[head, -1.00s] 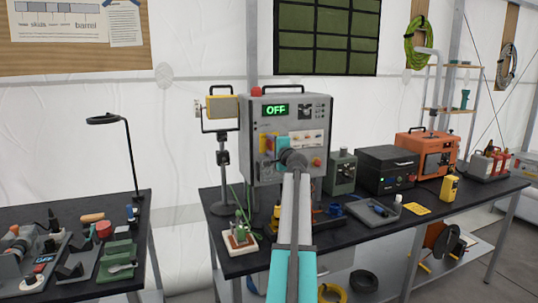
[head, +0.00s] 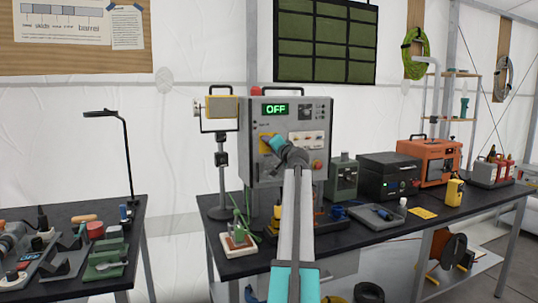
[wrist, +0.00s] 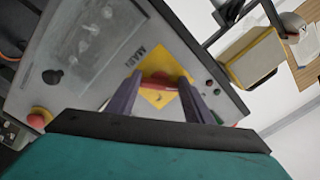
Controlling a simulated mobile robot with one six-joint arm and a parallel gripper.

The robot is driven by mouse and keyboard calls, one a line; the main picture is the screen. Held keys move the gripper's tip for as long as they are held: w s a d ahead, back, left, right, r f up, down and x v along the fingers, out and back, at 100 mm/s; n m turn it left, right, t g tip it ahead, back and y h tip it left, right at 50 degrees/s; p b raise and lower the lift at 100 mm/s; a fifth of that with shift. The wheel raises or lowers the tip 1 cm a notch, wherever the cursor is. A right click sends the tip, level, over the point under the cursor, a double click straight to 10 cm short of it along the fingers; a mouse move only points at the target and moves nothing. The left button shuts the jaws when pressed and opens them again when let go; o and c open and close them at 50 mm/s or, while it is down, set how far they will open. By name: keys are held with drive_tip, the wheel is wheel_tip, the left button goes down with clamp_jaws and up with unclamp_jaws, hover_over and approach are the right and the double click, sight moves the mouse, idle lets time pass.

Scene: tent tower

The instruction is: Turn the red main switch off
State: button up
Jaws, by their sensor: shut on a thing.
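The grey control cabinet (head: 296,164) stands on the bench, and its green display (head: 275,109) reads OFF. The red main switch (wrist: 163,82) sits on a yellow plate (wrist: 154,98) on the cabinet's front, in the middle of the wrist view. My gripper (wrist: 160,90) is at the plate, with one dark finger on each side of the red switch, shut on it. In the head view my gripper (head: 267,143) is in front of the yellow plate and hides the switch. The handle's exact angle is hard to tell.
A red round button (wrist: 39,118) is on the cabinet's face. A yellow-framed lamp (head: 222,107) on a stand is close to the cabinet's left. A green box (head: 342,172) and a black box (head: 390,172) stand to its right.

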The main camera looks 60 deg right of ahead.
drive_tip(key=shift+d+r+n+b, duration=0.1)
drive_tip(key=shift+r+n+b, duration=0.1)
drive_tip(key=shift+n+b, duration=0.55)
drive_tip(key=o, duration=1)
drive_tip(key=shift+o, duration=0.2)
drive_tip(key=shift+f, duration=0.15)
drive_tip(key=shift+s, duration=0.15)
drive_tip(key=v, duration=1.3)
drive_tip(key=shift+a, duration=0.35)
drive_tip(key=shift+s, duration=0.15)
